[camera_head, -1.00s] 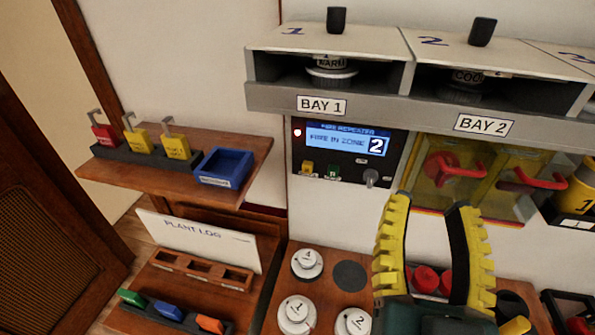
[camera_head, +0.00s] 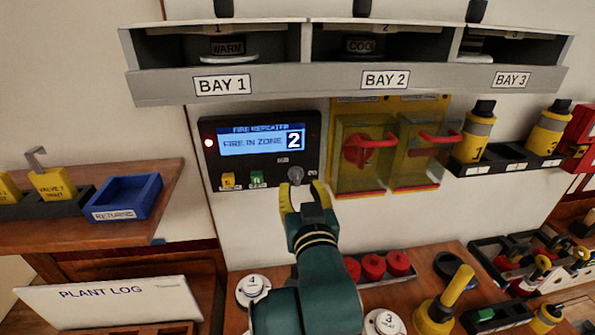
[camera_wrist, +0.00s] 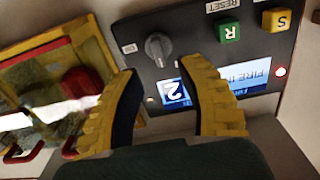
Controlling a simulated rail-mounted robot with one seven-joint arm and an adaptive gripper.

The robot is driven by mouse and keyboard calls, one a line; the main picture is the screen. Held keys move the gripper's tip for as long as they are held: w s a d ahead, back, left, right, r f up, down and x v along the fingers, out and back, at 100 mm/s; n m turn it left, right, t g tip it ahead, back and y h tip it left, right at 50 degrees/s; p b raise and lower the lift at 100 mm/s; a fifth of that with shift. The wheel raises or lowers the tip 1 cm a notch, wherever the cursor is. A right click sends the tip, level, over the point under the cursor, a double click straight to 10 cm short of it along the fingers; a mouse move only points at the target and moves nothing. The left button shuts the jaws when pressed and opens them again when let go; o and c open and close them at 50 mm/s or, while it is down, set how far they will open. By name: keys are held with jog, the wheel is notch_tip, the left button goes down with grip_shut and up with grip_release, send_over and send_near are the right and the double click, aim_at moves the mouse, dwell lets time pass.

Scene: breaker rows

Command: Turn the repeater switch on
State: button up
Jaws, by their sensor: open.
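The fire repeater panel (camera_head: 212,178) is a black box on the wall under the bay shelf. Its lit screen (camera_head: 262,142) reads "FIRE IN ZONE 2", and a red lamp (camera_head: 208,142) glows at its left. The grey rotary knob (camera_head: 295,175) is at its lower right; it also shows in the wrist view (camera_wrist: 158,48). My gripper (camera_head: 305,190) is open and empty, its yellow fingers just below the knob in the head view. In the wrist view the two fingertips (camera_wrist: 157,65) are spread on either side of the knob; whether they touch it cannot be told.
A yellow button (camera_head: 228,180) and a green button (camera_head: 257,179) sit left of the knob. Red-handled switches (camera_head: 370,145) behind clear covers are close on the right. The bay shelf (camera_head: 300,78) overhangs above. Round white and red pieces stand on the counter below.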

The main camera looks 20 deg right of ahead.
aim_at(298, 178)
jog(key=x, duration=0.4)
jog(key=shift+w+p, duration=0.3)
jog(key=shift+p, duration=0.05)
grip_shut()
